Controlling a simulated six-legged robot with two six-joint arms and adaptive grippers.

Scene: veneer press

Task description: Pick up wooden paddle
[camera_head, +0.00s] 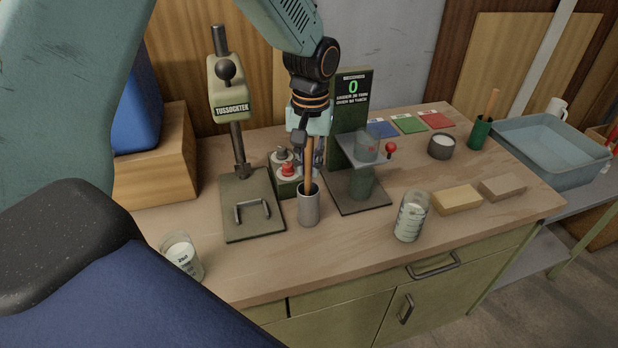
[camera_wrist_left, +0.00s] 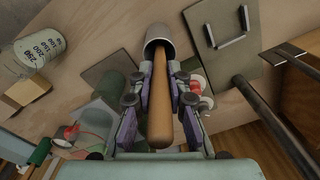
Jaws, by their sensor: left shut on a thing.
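The wooden paddle (camera_head: 309,177) shows as a round brown handle. It stands nearly upright, with its lower end inside a grey metal cup (camera_head: 308,208) on the workbench. My left gripper (camera_head: 309,160) comes down from above and is shut on the handle over the cup. In the left wrist view the paddle (camera_wrist_left: 160,108) runs between the two fingers (camera_wrist_left: 159,92) towards the cup (camera_wrist_left: 158,40). The paddle's lower end is hidden in the cup. My right gripper is not in view.
A press stand (camera_head: 253,205) is left of the cup, with a red-button box (camera_head: 287,180) behind it. A display stand (camera_head: 352,115) is at right. Glass beakers (camera_head: 411,216) (camera_head: 182,257) stand near the front edge. Another stick stands in a green cup (camera_head: 479,133).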

